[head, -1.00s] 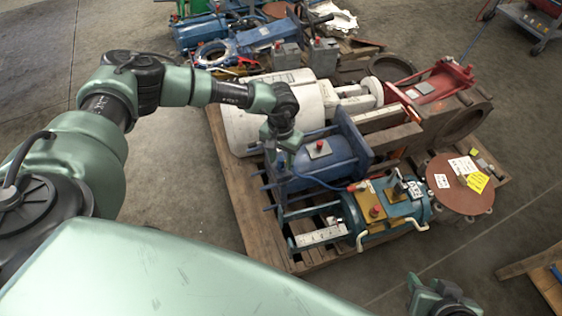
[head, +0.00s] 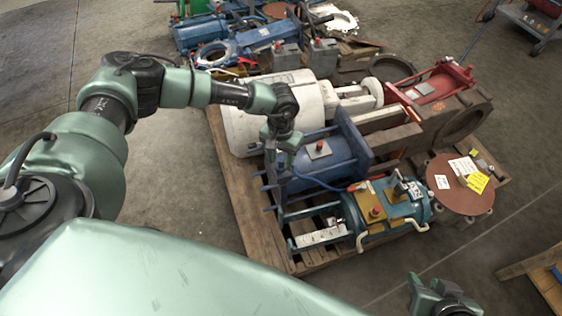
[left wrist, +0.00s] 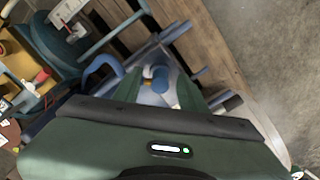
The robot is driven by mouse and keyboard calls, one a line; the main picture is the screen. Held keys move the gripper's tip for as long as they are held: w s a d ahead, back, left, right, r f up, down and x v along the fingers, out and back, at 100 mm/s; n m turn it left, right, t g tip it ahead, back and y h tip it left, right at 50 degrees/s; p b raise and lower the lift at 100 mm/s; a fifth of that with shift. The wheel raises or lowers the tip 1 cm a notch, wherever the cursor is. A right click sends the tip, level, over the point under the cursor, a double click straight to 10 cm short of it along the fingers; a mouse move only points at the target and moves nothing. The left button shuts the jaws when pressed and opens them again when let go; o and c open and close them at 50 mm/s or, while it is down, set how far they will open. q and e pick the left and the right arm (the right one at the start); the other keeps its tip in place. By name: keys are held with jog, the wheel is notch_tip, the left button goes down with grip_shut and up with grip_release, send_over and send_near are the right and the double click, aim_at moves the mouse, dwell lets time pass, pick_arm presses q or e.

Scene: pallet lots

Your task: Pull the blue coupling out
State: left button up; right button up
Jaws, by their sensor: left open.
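The blue coupling (left wrist: 158,76) shows in the left wrist view as a small rounded blue piece on a grey-white end face. My left gripper (left wrist: 160,92) has its two green fingers apart, one on each side of the coupling. I cannot tell whether they touch it. In the head view my left gripper (head: 281,162) hangs at the left end of the blue cylinder unit (head: 325,160) and hides the coupling there. A blue hose (head: 318,183) runs along that unit. My right gripper (head: 440,298) is at the bottom right, away from the pallet, and its finger opening is unclear.
A teal unit (head: 375,215) with yellow plates lies in front on the wooden pallet (head: 232,190). A white cylinder (head: 245,125) lies behind my left gripper. A brown tagged disc (head: 455,190) and red unit (head: 440,85) are to the right.

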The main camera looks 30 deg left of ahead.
dwell(0.4)
pick_arm(q)
grip_shut()
dwell(1.4)
